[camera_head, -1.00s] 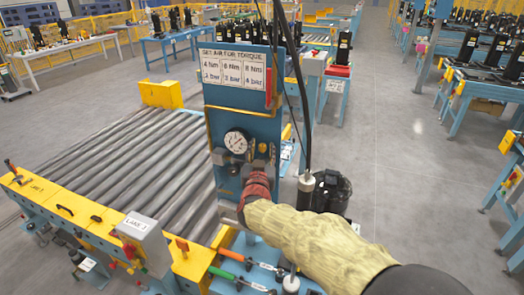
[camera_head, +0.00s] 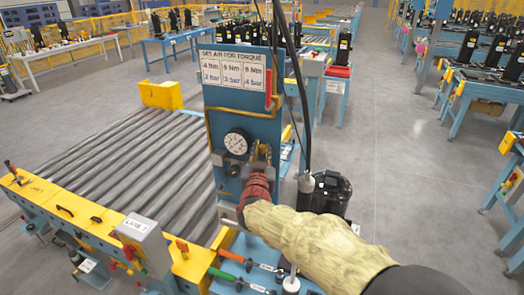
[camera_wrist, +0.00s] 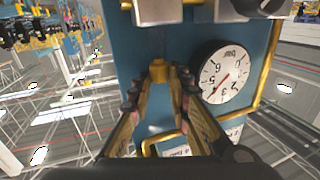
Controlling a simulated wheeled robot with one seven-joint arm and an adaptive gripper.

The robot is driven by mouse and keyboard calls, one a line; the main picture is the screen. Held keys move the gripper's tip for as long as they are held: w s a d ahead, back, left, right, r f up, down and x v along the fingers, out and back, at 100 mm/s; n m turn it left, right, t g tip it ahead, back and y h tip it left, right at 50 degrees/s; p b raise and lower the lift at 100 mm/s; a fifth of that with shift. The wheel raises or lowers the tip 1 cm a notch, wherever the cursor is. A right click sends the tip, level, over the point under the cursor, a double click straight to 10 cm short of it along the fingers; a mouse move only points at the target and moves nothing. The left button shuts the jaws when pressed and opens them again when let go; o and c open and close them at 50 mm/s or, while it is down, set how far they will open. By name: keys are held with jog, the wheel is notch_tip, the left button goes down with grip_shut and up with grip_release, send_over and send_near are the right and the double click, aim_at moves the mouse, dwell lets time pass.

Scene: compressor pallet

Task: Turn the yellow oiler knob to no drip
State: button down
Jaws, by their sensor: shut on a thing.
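The yellow oiler knob (camera_wrist: 158,70) shows in the wrist view on the blue panel, between the tips of my gripper (camera_wrist: 157,86). The two fingers close on it from both sides. In the head view my gripper's red part (camera_head: 257,187) is in front of the lower blue panel (camera_head: 226,118), and the fingertips and knob cannot be made out clearly. The knob's exact setting and any drip are not readable.
A round pressure gauge (camera_head: 237,143) sits beside the knob and also shows in the wrist view (camera_wrist: 227,74). Above is a torque sign (camera_head: 234,70). A roller conveyor (camera_head: 130,160) stands left. A black compressor (camera_head: 331,193) is right, with clear floor beyond.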

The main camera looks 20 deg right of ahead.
jog(key=shift+a+p, duration=0.1)
jog(key=shift+p, duration=0.2)
jog(key=shift+w+a+r+m+g+h+p, duration=0.15)
jog(key=shift+m+h+p, duration=0.25)
jog(key=shift+p, duration=0.25)
jog(key=shift+r+m+g+h+p, duration=0.15)
jog(key=shift+m+h+p, duration=0.15)
jog(key=shift+h+p, duration=0.25)
jog(key=shift+w+a+f+m+g+h+p, duration=0.1)
jog(key=shift+a+m+g+h+p, duration=0.05)
jog(key=shift+m+g+h+p, duration=1)
jog(key=shift+w+a+f+m+g+h+p, duration=0.1)
jog(key=shift+m+g+h+p, duration=0.65)
jog(key=shift+h+p, duration=0.6)
jog(key=c, duration=1.7)
grip_release()
jog(key=shift+o, duration=0.2)
jog(key=shift+f, duration=0.1)
jog(key=shift+s, duration=0.1)
jog(key=v, duration=0.8)
